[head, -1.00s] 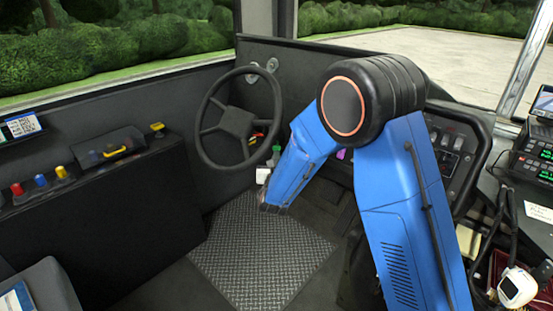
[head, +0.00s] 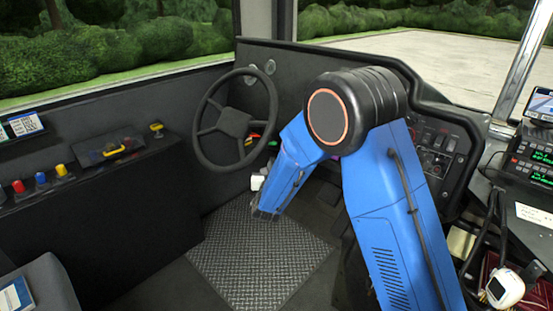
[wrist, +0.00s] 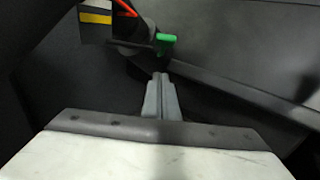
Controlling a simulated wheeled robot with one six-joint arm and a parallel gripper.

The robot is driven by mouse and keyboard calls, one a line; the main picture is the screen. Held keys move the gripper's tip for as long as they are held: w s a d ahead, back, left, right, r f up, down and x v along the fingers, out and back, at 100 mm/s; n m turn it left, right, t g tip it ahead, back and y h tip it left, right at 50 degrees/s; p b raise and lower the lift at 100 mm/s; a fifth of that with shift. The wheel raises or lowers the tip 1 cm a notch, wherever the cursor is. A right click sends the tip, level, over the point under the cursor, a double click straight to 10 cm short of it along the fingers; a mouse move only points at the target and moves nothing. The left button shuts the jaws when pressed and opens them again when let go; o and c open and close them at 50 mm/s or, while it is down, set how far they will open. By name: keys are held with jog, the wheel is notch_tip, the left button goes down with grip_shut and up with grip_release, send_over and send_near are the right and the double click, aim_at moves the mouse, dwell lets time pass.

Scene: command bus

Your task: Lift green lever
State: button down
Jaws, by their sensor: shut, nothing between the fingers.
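The green lever (wrist: 165,42) is at the top middle of the wrist view, projecting from a dark round mount. In the head view its small green handle (head: 272,143) shows just right of the steering wheel's lower rim. My gripper (wrist: 161,76) is shut and empty. In the wrist view its fingertips appear just below the green lever, with a small gap in the picture; I cannot tell the depth between them. In the head view my blue arm hides the area right of the lever, and the fingertips are not clear.
The steering wheel (head: 236,121) stands close left of the lever. A red-orange and yellow part (wrist: 125,8) lies beside the lever's mount. A dark dashboard panel (head: 440,150) is to the right. The ribbed floor plate (head: 255,255) below is clear.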

jog(key=s+r, duration=0.2)
jog(key=s, duration=0.7)
jog(key=shift+s+d, duration=0.25)
jog(key=shift+s, duration=0.1)
jog(key=shift+f, duration=0.1)
